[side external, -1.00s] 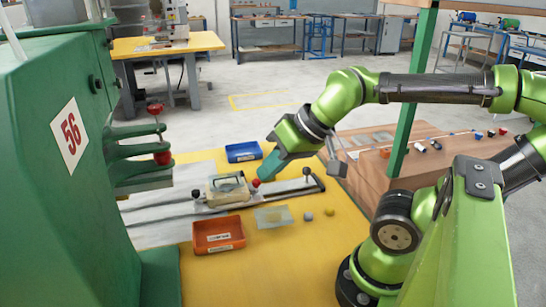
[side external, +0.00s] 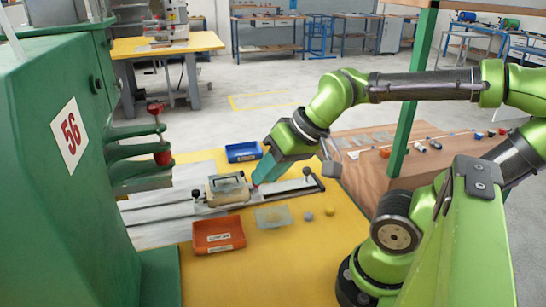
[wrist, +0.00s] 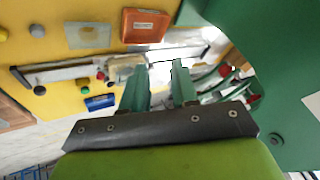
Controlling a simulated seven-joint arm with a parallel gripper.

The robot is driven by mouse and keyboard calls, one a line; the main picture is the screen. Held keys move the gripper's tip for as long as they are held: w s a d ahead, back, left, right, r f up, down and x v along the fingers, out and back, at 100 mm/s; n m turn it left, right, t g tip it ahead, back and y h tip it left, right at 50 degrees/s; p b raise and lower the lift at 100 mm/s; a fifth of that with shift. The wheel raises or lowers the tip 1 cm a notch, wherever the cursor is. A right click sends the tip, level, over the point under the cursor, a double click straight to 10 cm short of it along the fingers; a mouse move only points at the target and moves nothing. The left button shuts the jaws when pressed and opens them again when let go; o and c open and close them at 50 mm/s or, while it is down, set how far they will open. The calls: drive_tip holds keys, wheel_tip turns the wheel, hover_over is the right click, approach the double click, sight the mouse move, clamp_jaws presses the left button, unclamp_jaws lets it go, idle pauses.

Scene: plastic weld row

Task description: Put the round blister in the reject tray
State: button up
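My gripper (side external: 257,183) points down beside the beige fixture (side external: 228,190), close to a red knob at the fixture's right end. In the wrist view my gripper (wrist: 158,70) shows two green fingers apart with nothing clear between them, and the fixture (wrist: 122,68) lies just left of their tips. A pale, clear-looking piece sits on the fixture; I cannot tell if it is the round blister. An orange tray (side external: 218,235) stands in front of the fixture and a blue tray (side external: 243,152) behind it. Their labels are too small to read.
A metal slide rail (side external: 285,192) with a black knob runs right from the fixture. A clear sheet (side external: 272,216), a grey ball (side external: 308,216) and a yellow ball (side external: 330,211) lie on the yellow table. The green press (side external: 70,180) stands at left.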

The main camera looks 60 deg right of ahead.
drive_tip(key=o, duration=0.9)
drive_tip(key=w+d+f+g, duration=0.1)
drive_tip(key=w, duration=0.2)
drive_tip(key=w+d+f+n+g, duration=0.1)
drive_tip(key=w+d, duration=0.1)
drive_tip(key=w, duration=0.1)
drive_tip(key=w+d+g+h, duration=0.1)
drive_tip(key=w, duration=0.2)
drive_tip(key=shift+d+f+n, duration=0.25)
drive_tip(key=shift+f+n, duration=0.05)
drive_tip(key=shift+f, duration=0.1)
drive_tip(key=n+g, duration=0.4)
drive_tip(key=n, duration=0.4)
hover_over(225, 174)
drive_tip(key=s+a, duration=0.3)
drive_tip(key=s, duration=0.1)
drive_tip(key=shift+h, duration=0.3)
drive_tip(key=f, duration=0.7)
drive_tip(key=shift+w+a+f, duration=0.1)
drive_tip(key=shift+w+f, duration=0.15)
drive_tip(key=shift+f, duration=0.1)
drive_tip(key=shift+w+d+f+n, duration=0.15)
drive_tip(key=shift+w+f+n, duration=0.15)
drive_tip(key=shift+f+n, duration=0.55)
drive_tip(key=shift+w+d+f+n, duration=0.25)
drive_tip(key=shift+f+n, duration=0.15)
drive_tip(key=shift+f, duration=0.75)
drive_tip(key=shift+w+d+f+n, duration=0.1)
drive_tip(key=shift+w+f+n, duration=0.2)
drive_tip(key=shift+f+n, duration=0.55)
